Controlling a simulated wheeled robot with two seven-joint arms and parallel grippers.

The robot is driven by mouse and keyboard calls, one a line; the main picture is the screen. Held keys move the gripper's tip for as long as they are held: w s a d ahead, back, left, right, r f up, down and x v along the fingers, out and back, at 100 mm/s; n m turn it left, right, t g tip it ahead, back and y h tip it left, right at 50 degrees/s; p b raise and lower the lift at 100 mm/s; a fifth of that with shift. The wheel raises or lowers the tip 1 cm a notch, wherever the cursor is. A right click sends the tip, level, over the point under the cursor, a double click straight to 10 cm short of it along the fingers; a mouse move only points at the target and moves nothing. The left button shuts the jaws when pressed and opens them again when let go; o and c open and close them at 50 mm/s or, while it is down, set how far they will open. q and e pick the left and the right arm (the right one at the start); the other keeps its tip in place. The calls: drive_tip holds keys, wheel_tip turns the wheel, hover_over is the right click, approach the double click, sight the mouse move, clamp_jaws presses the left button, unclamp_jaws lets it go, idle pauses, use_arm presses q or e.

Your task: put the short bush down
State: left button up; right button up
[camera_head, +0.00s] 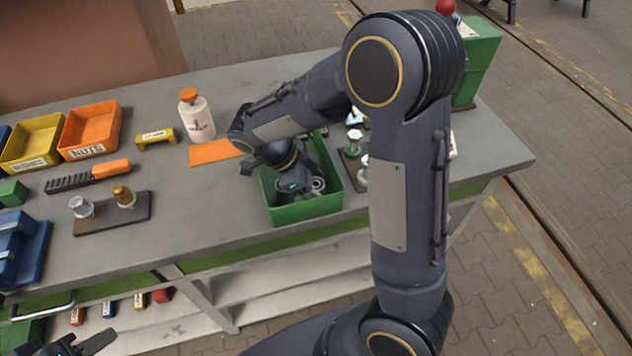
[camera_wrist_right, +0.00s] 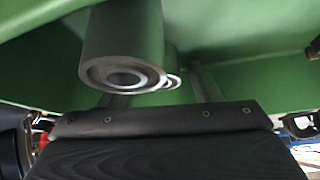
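The green bin (camera_head: 305,211) stands near the front edge of the bench. My right gripper (camera_head: 300,190) reaches down into it, its fingertips largely hidden by my wrist. Grey metal bushes (camera_head: 318,184) show beside it in the bin. In the right wrist view, a large hollow grey bush (camera_wrist_right: 125,50) is close to the camera, and a smaller ring-ended bush (camera_wrist_right: 173,82) is partly hidden behind it. The fingers of my right gripper (camera_wrist_right: 160,92) stand apart, with no clear contact on either bush. My left gripper (camera_head: 75,345) is at the lower left, fingers apart and empty.
A white bottle (camera_head: 196,115), orange sheet (camera_head: 213,152), yellow bin (camera_head: 33,143) and orange bin (camera_head: 90,130) stand on the bench. A dark plate with two fittings (camera_head: 112,213) lies left of the green bin. Bare bench lies between them.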

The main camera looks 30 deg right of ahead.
drive_tip(key=v, duration=1.2)
drive_tip(key=shift+s+d+b, duration=0.1)
drive_tip(key=shift+b, duration=0.25)
drive_tip(key=shift+s+d+r+n+y, duration=0.1)
drive_tip(key=shift+s+d+n+y, duration=0.1)
drive_tip(key=shift+s+n+y, duration=0.15)
drive_tip(key=s+d+f+n+t+y, duration=0.1)
drive_tip(key=s+n+t+y, duration=0.7)
drive_tip(key=s+n, duration=0.9)
drive_tip(key=shift+d+f+n+y, duration=0.35)
drive_tip(key=shift+n+y, duration=0.2)
drive_tip(key=shift+n, duration=1.3)
